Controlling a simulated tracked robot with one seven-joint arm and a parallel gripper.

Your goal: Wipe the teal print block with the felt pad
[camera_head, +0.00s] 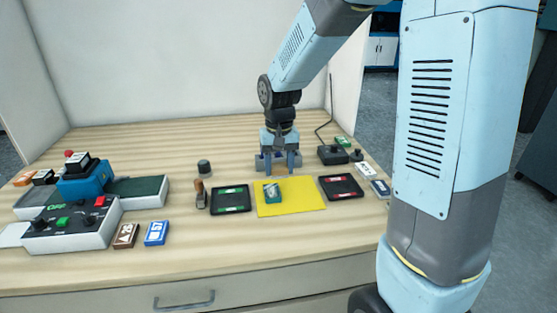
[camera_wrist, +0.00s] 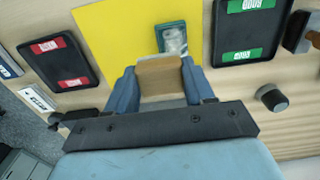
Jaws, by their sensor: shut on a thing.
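The teal print block (camera_head: 271,191) lies on the yellow mat (camera_head: 305,198), left of its middle. Its top carries a pale greyish smear. In the wrist view the block (camera_wrist: 172,38) lies just beyond the fingertips, on the yellow mat (camera_wrist: 118,30). My gripper (camera_head: 279,165) is behind the block in the head view, pointing down. It is shut on a tan felt pad (camera_wrist: 161,80), which sits between the two blue fingers and appears apart from the block.
A black tray with green labels (camera_head: 230,200) is left of the mat, one with red labels (camera_head: 341,187) right. A wood-handled tool (camera_head: 200,195) and dark knob (camera_head: 204,168) stand left. A control box (camera_head: 72,224) is far left. The front table strip is mostly clear.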

